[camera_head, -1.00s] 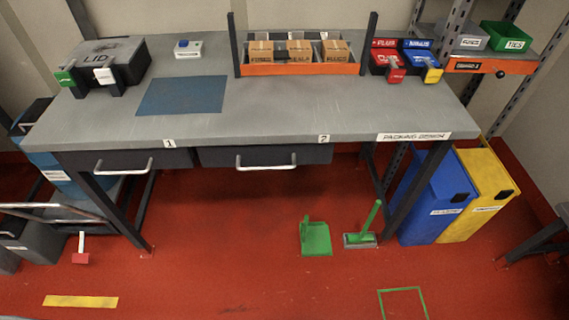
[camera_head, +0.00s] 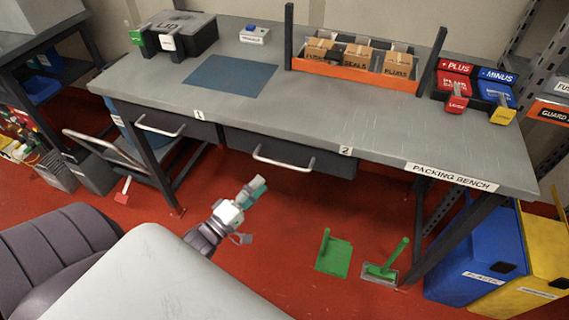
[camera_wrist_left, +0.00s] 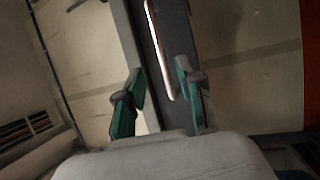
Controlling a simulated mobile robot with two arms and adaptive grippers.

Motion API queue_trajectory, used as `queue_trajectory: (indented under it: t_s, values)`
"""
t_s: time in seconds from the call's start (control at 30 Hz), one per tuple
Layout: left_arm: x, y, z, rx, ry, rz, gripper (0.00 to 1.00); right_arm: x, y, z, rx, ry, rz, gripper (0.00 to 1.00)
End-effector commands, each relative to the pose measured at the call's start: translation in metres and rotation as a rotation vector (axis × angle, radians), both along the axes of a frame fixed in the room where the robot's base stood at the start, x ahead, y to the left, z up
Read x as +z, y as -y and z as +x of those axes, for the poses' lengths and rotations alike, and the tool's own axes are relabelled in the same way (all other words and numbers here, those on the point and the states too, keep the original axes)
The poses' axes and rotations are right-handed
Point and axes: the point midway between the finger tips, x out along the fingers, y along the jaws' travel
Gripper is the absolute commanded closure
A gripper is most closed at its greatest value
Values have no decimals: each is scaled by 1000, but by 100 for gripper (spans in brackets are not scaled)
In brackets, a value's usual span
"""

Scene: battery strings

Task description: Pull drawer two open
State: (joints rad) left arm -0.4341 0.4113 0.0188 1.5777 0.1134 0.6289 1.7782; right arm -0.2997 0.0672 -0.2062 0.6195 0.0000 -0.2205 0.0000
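Drawer two (camera_head: 300,155) is the dark grey drawer under the bench by the "2" label (camera_head: 346,151). It looks shut. Its pale bar handle (camera_head: 283,164) runs along the front. My left gripper (camera_head: 252,192) is below and a little left of that handle in the head view, apart from it. In the left wrist view the two teal fingers of the left gripper (camera_wrist_left: 160,88) are spread apart. A pale handle bar (camera_wrist_left: 158,50) on a dark drawer front shows ahead, lined up with the gap between them. The right gripper is not in view.
Drawer one (camera_head: 175,124) is to the left, looking shut. The packing bench (camera_head: 250,105) overhangs the drawers. A green dustpan (camera_head: 334,256) and brush (camera_head: 390,262) lie on the red floor. Blue (camera_head: 475,260) and yellow (camera_head: 540,265) bins stand right of the bench leg.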

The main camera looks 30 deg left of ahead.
Motion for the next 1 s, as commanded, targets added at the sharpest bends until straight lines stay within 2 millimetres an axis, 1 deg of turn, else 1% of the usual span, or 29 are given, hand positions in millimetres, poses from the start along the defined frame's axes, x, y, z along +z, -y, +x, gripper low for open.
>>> queue_trajectory:
  t_s: [0.03,0.2,0.3,0.43,0.6,0.87,0.9,0.97,1.0]
  values:
    - [5,2,12,1,5,-1,63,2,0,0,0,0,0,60]
    - [10,8,48,2,3,0,63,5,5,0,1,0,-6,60]
    - [13,11,65,1,2,0,63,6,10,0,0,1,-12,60]
    - [15,14,81,1,0,1,63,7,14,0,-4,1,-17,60]
    - [16,15,90,1,-2,1,63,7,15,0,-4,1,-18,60]
    - [16,15,91,1,-3,1,63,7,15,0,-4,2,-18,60]
    - [16,15,91,1,-3,1,66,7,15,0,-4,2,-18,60]
    - [16,15,91,1,-3,1,76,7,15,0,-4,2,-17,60]
    - [16,15,91,1,-3,1,83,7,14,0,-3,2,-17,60]
